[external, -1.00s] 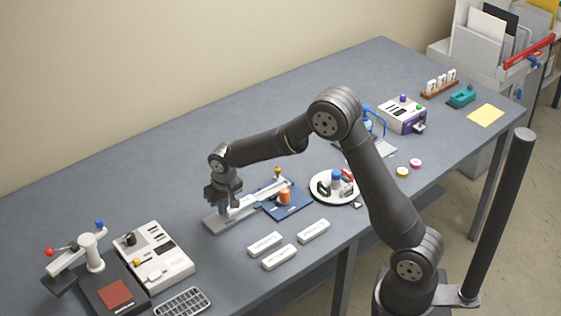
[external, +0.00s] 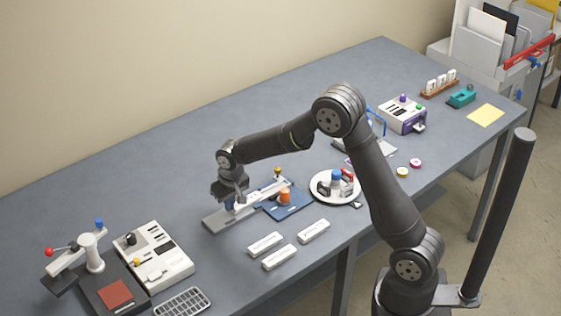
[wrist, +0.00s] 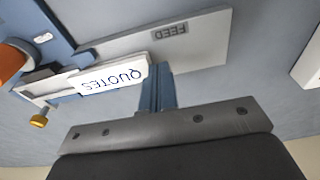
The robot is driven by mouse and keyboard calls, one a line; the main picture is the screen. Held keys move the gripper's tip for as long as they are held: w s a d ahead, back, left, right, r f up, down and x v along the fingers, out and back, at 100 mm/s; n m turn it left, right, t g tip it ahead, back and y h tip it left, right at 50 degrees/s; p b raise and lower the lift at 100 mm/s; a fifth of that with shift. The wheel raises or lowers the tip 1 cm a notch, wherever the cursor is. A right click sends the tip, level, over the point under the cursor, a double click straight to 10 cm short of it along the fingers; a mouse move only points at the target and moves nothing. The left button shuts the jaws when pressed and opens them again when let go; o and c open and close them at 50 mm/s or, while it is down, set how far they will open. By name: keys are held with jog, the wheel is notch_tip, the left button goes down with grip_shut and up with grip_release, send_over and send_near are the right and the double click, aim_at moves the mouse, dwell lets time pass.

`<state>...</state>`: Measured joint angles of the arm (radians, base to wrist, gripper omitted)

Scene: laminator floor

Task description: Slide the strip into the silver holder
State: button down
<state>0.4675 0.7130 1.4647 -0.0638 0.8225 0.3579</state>
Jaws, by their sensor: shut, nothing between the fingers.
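A white strip lettered QUOTES (wrist: 112,78) lies on a flat grey plate marked FEED (wrist: 200,45). The strip's left end reaches a pale channel-like piece (wrist: 42,88) on the blue fixture, seemingly the silver holder; how far it is inside is unclear. In the external view the grey plate (external: 216,221) and blue fixture (external: 292,208) lie in line. My gripper (external: 240,204) is low over the plate. Its blue fingers (wrist: 158,84) are shut and empty, right beside the strip's right end; I cannot tell whether they touch it. The arm partly hides the strip in the external view.
An orange cylinder (external: 285,196) and a yellow knob (external: 277,170) stand by the fixture. Several white blocks (external: 313,231) lie in front. A white dish (external: 348,198) with small items stands to the right. The table behind the plate is clear.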

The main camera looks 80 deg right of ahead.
aim_at(254, 195)
jog(key=shift+s+d, duration=0.6)
jog(key=shift+s, duration=0.1)
jog(key=shift+s+d, duration=0.8)
jog(key=shift+d, duration=0.05)
jog(key=shift+s+d, duration=0.1)
jog(key=shift+s+d, duration=0.8)
jog(key=shift+d, duration=0.1)
jog(key=shift+s+d, duration=0.8)
jog(key=shift+s, duration=0.1)
dwell(0.4)
